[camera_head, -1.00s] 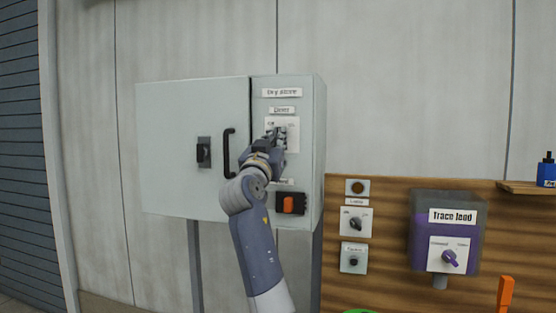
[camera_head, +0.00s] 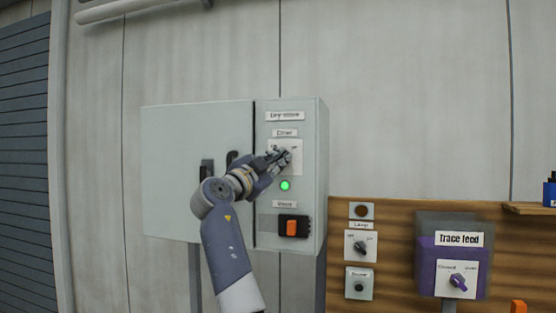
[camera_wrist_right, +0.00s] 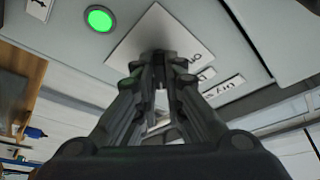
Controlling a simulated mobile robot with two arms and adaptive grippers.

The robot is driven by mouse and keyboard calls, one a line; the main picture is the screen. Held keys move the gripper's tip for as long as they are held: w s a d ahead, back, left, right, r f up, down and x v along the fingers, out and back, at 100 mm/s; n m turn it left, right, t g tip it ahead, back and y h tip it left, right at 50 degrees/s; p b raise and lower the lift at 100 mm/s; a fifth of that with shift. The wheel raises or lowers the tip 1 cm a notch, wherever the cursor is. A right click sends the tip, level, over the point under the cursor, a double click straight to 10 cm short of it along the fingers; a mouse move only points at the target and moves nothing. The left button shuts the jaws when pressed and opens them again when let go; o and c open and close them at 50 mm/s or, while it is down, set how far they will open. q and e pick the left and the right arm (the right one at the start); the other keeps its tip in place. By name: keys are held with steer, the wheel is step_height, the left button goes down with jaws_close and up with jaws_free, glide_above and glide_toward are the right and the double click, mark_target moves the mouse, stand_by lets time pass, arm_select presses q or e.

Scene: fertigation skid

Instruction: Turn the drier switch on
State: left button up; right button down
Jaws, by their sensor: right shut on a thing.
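The drier switch plate (camera_head: 288,143) is a white square on the right part of the grey cabinet, under a small label that seems to read "Drier". My right gripper (camera_head: 284,157) is at this plate, shut on the switch knob, which its fingers mostly hide. In the right wrist view the gripper (camera_wrist_right: 158,65) closes on the dark knob in front of the white plate (camera_wrist_right: 180,45). A round green lamp (camera_head: 285,185) below the plate is lit; it also glows in the right wrist view (camera_wrist_right: 99,18). My left gripper is not in view.
An orange rocker switch (camera_head: 291,227) sits lower on the cabinet (camera_head: 170,150), whose door handle is partly behind my arm. To the right, a wooden board (camera_head: 400,215) carries a lamp switch (camera_head: 360,246) and a purple trace feed box (camera_head: 458,262).

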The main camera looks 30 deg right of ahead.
steer(key=shift+r, duration=0.1)
stand_by(0.3)
steer(key=c, duration=1.7)
jaws_free()
steer(key=v, duration=1.2)
